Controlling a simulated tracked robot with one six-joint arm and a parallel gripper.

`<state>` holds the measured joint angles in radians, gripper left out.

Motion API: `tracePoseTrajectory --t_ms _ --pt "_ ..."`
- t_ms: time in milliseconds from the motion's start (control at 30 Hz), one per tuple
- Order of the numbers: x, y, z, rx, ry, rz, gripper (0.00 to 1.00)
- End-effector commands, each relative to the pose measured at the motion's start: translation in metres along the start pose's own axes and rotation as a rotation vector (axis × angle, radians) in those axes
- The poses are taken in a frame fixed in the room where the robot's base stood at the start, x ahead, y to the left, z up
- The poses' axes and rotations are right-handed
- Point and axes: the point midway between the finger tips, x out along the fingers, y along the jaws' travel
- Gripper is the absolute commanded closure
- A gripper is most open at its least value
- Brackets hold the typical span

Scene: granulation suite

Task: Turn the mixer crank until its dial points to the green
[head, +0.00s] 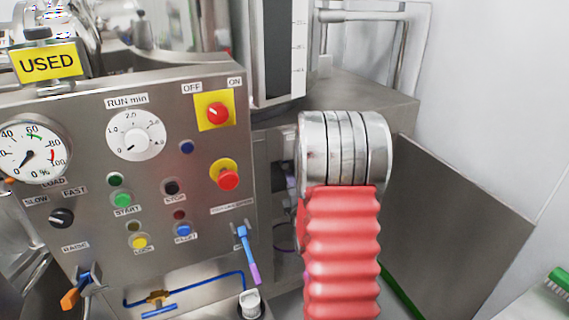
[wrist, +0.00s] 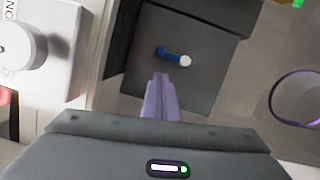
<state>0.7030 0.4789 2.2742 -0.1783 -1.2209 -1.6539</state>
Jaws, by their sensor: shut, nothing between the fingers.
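In the wrist view, a short blue crank (wrist: 170,55) with a round white knob at its right end sits on a dark grey face. My gripper (wrist: 158,76) is shut and empty; its purple fingers point toward the crank and their tips appear just below it in the picture. Whether they touch it I cannot tell. In the head view, the round load dial (head: 32,150) is on the left of the steel panel. Its needle points low left, near 0. A short green arc is near 60 and a red arc toward 100. I cannot make out my gripper there.
The steel panel (head: 95,105) carries buttons, a white run-time knob (head: 136,134) and a red switch (head: 217,112). A blue lever (head: 243,240) with a purple end hangs at its lower right, above a white cap (head: 250,301). A purple ring (wrist: 297,98) is at the right in the wrist view.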

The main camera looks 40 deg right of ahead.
Motion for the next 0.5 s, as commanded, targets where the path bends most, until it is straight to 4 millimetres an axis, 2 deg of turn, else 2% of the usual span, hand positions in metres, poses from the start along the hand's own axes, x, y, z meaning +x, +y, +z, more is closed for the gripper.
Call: tracePoseTrajectory --t_ms 367,500 --pt "0.0019 0.0015 -0.0026 -0.003 0.005 0.007 1.00" --pt "0.0082 0.0011 -0.0031 -0.003 0.006 0.006 1.00"
